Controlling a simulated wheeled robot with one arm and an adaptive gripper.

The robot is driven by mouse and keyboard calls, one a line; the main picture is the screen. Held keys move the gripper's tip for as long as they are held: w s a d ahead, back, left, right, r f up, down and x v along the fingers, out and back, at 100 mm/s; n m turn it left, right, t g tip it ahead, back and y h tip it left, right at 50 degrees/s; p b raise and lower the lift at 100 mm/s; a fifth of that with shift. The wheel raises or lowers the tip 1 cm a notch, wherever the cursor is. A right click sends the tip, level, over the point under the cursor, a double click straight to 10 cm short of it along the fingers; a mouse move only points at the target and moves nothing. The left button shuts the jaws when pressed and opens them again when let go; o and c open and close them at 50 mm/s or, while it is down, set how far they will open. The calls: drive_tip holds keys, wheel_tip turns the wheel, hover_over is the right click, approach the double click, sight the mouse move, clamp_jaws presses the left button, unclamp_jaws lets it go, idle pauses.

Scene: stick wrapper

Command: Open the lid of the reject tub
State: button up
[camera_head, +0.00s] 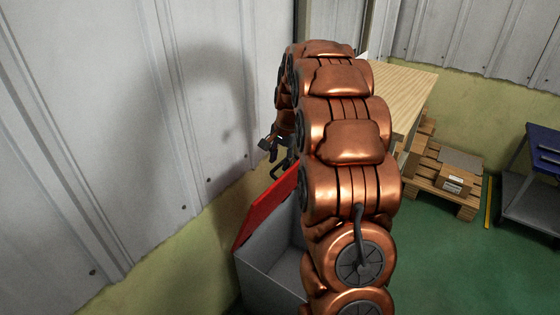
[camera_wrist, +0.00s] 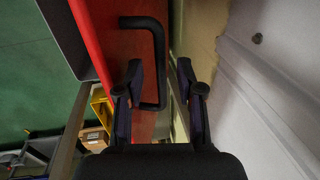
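The reject tub (camera_head: 265,272) is a grey box at the foot of the wall, partly hidden by my arm. Its red lid (camera_head: 262,212) stands raised and tilted, and the tub's grey inside shows. The lid also fills part of the wrist view (camera_wrist: 118,48), with its black bar handle (camera_wrist: 158,45) on it. My gripper (camera_head: 273,143) is above the lid's upper end near the wall. In the wrist view, its fingers (camera_wrist: 160,78) are apart, with the handle's long bar between them in the picture. I cannot tell whether either finger touches it.
The corrugated wall (camera_head: 120,130) is close on the left. A wooden-topped table (camera_head: 405,90) stands behind my arm. A pallet with boxes (camera_head: 453,180) and a blue-grey cart (camera_head: 535,180) are at the right. The green floor (camera_head: 450,260) is clear at the front right.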

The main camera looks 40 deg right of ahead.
drive_tip(key=shift+w+f, duration=0.1)
drive_tip(key=shift+f, duration=0.2)
drive_tip(key=shift+c, duration=0.2)
clamp_jaws()
idle(0.3)
